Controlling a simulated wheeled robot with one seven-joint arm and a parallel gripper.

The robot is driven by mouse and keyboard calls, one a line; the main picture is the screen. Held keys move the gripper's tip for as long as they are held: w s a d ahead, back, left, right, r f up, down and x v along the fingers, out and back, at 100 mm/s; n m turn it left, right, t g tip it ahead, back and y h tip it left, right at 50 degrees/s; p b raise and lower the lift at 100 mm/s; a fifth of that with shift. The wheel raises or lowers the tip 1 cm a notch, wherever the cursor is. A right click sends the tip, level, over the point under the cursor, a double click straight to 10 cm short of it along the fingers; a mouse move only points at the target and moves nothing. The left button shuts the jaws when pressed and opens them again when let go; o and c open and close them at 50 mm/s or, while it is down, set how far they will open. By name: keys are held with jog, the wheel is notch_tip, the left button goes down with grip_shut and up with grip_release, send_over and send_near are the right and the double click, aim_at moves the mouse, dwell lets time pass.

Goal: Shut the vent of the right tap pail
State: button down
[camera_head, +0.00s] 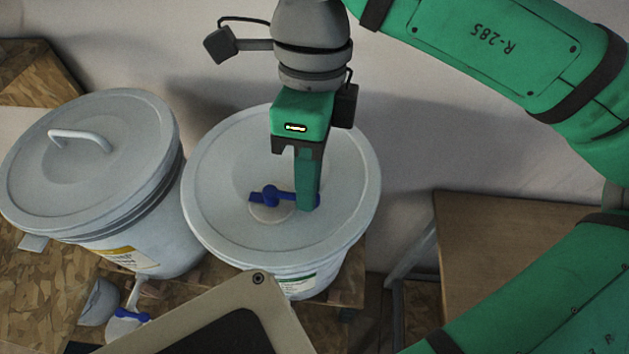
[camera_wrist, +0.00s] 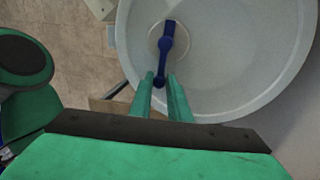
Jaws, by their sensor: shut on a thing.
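The right pail (camera_head: 296,284) is white, with a round pale lid (camera_head: 225,190). On the lid sits a round vent with a blue lever (camera_head: 270,195), which lies roughly left to right in the head view. My gripper (camera_head: 307,208) points down at the lever's right end. In the wrist view the blue lever (camera_wrist: 166,50) runs from the vent's hub towards my gripper (camera_wrist: 160,80), with its near end between the two fingers. The fingers are closed on that end. The gripper hides part of the lever in the head view.
A left pail (camera_head: 170,245) with a white handle (camera_head: 80,137) on its lid stands close beside the right one. Below it are a tap with a blue lever (camera_head: 132,315) and a grey cup (camera_head: 100,303). A wooden table (camera_head: 500,235) stands at right; a wall is behind.

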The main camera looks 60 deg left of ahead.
jog(key=shift+a+n, duration=0.2)
jog(key=shift+n, duration=0.3)
jog(key=shift+w, duration=0.1)
jog(key=c, duration=1.8)
grip_release()
jog(key=shift+a, duration=0.1)
jog(key=shift+c, duration=0.2)
notch_tip(320, 180, up, 11)
jog(key=w+a, duration=0.1)
jog(key=shift+a+f, duration=0.15)
jog(key=shift+a, duration=0.15)
jog(key=shift+w, duration=0.1)
